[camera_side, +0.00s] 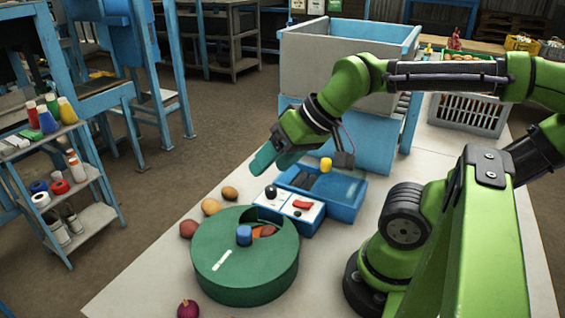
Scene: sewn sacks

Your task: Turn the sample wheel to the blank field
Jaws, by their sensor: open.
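The sample wheel (243,270) is a round dark-green drum on the light table, with a white stripe on its top. A blue knob (244,235) stands up from its top. Beside the knob a cut-out window (265,231) shows orange and reddish-brown; its exact content is too small to read. My gripper (271,162) has teal fingers and hangs above and behind the wheel, well apart from the knob. It is open, and I see nothing between its fingers.
Right behind the wheel is a blue tray (345,205) with a white panel (289,204) carrying a black knob and a red piece. A large grey-blue bin (330,72) stands behind.

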